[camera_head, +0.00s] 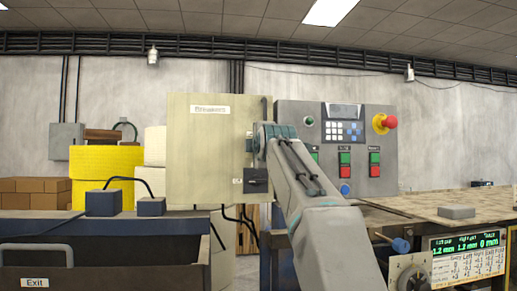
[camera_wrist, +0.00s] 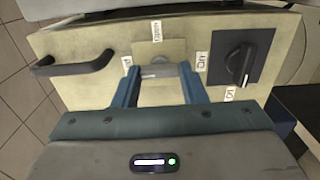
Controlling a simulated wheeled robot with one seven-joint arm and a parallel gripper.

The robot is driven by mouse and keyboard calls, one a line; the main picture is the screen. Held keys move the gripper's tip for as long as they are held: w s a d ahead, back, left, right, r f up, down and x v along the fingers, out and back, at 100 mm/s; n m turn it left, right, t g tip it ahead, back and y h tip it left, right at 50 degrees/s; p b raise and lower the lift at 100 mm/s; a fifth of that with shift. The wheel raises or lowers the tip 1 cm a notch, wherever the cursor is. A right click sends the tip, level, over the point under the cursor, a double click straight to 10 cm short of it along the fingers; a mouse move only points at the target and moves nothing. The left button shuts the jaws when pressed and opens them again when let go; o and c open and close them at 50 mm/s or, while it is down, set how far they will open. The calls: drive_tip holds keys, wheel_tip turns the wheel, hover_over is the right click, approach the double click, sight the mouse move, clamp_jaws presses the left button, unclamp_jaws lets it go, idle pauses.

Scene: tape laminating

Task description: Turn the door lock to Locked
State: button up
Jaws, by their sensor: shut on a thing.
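The beige cabinet door (camera_head: 205,150) faces me in the head view, left of the grey control panel. In the wrist view, the door lock (camera_wrist: 158,71) is a small silvery turn piece on a beige plate (camera_wrist: 175,48). A label reading "Open" (camera_wrist: 156,31) stands beyond it, and a partly hidden label (camera_wrist: 127,62) is at its left. My gripper (camera_wrist: 160,77) has its blue fingers closed on both sides of the lock. In the head view my gripper (camera_head: 256,138) is at the door's right edge, and my arm hides the lock.
A black rotary switch (camera_wrist: 241,60) with "Off" and "On" labels is right of the lock. A black door handle (camera_wrist: 73,64) sticks out at left. The control panel (camera_head: 300,113) has buttons and a red emergency knob (camera_head: 390,122). A worktable (camera_head: 440,204) lies at right.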

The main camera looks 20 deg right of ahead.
idle(0.4)
drive_tip(key=o, duration=1)
drive_tip(key=shift+s, duration=0.1)
drive_tip(key=s+a+b, duration=0.2)
drive_tip(key=s+b, duration=0.3)
drive_tip(key=s, duration=0.8)
drive_tip(key=shift+s+a+b, duration=0.2)
drive_tip(key=shift+a+b, duration=0.15)
drive_tip(key=shift+a, duration=0.05)
